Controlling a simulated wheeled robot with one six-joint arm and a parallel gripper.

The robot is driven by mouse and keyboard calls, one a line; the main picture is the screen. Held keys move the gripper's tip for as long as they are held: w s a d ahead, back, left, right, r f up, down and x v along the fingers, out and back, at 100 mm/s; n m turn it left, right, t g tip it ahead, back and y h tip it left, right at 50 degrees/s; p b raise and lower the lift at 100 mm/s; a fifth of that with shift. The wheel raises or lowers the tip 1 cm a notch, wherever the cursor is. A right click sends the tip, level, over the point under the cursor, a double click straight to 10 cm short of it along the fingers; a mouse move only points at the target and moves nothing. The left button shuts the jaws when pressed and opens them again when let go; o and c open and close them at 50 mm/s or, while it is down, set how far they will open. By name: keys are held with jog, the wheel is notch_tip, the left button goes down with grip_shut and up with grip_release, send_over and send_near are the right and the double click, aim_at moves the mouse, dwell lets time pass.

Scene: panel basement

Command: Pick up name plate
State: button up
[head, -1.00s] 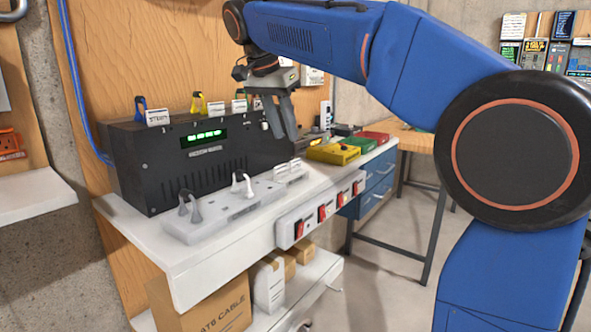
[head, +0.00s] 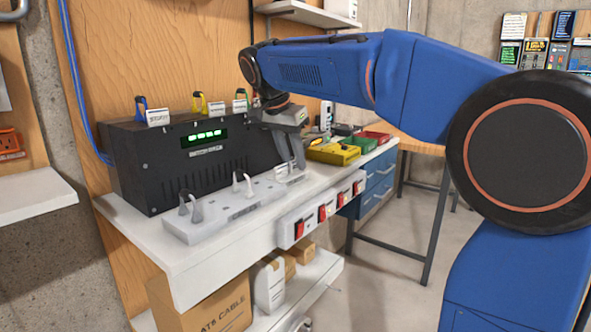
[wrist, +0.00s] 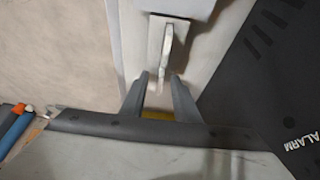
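A small white plate (wrist: 167,45) stands on a pale base in the wrist view, seen nearly edge-on; it looks like the name plate. In the head view a white piece (head: 287,173) sits at the right end of the white power strip, partly behind my fingers. My gripper (head: 297,163) is just above that end, pointing down. In the wrist view my gripper (wrist: 159,77) has its two fingers apart with a gap between them. The plate's lower edge is around the fingertips, and I cannot tell whether they touch it.
The black box (head: 150,170) with a green display stands close behind my gripper. A yellow bin (head: 333,153) is just right of my gripper. Red switches (head: 322,213) line the shelf's front edge.

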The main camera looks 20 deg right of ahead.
aim_at(293, 161)
grip_shut()
jog(key=shift+r, duration=0.15)
notch_tip(293, 161, up, 10)
dwell(0.6)
